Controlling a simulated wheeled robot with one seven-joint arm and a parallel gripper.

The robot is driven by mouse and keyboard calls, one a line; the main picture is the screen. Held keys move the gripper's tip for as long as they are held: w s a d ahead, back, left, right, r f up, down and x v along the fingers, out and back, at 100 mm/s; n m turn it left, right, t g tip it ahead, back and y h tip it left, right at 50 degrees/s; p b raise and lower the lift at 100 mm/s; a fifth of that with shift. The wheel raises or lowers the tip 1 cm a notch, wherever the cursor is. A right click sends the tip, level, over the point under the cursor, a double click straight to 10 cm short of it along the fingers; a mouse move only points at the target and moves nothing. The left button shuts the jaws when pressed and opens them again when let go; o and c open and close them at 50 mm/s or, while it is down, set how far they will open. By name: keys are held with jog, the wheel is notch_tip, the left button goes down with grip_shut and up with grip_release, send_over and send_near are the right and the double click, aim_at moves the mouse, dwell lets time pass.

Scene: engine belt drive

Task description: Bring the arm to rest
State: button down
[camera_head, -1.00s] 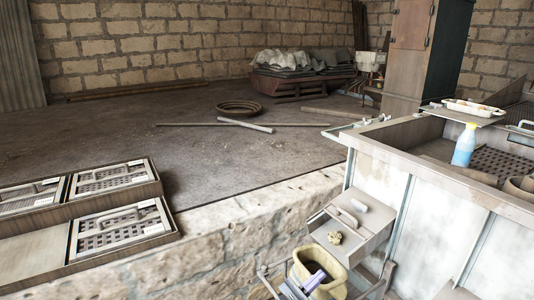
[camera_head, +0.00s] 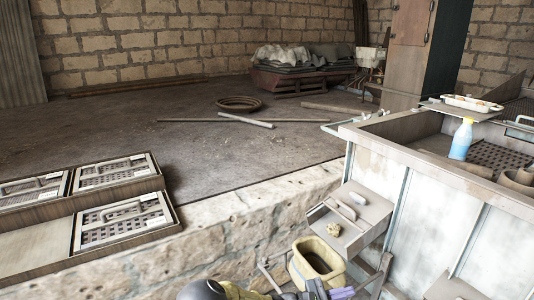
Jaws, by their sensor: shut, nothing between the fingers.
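My gripper (camera_head: 342,293) shows at the bottom edge, pointing right, with purple parts at its end. It is shut and empty. Part of my dark and yellow arm reaches along the bottom edge to its left, and the rest is cut off by the frame.
A small open tray (camera_head: 375,217) with a few items juts from the large metal bench (camera_head: 400,185) at right. A stone ledge (camera_head: 225,230) runs across the front, with crates (camera_head: 163,230) at left.

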jog(key=s+d+f+m+g+y, duration=0.1)
jog(key=s+d+m+g+y, duration=0.25)
jog(key=s+m+g, duration=0.2)
jog(key=s+a+r+m+y, duration=0.3)
jog(key=s+a+m+y, duration=0.35)
jog(key=s+y, duration=0.4)
jog(key=a+r+m+t+y+p, duration=0.2)
jog(key=r+p, duration=0.6)
jog(key=r, duration=0.4)
jog(key=s+a+r+m+t+y+p, duration=0.1)
jog(key=a+r+m+t+y+p, duration=0.1)
jog(key=r+p, duration=0.6)
notch_tip(320, 180, up, 5)
jog(key=shift+s+m+t+y, duration=0.15)
jog(key=shift+m+t+y, duration=0.2)
jog(key=shift+m+y, duration=0.35)
jog(key=shift+d, duration=0.1)
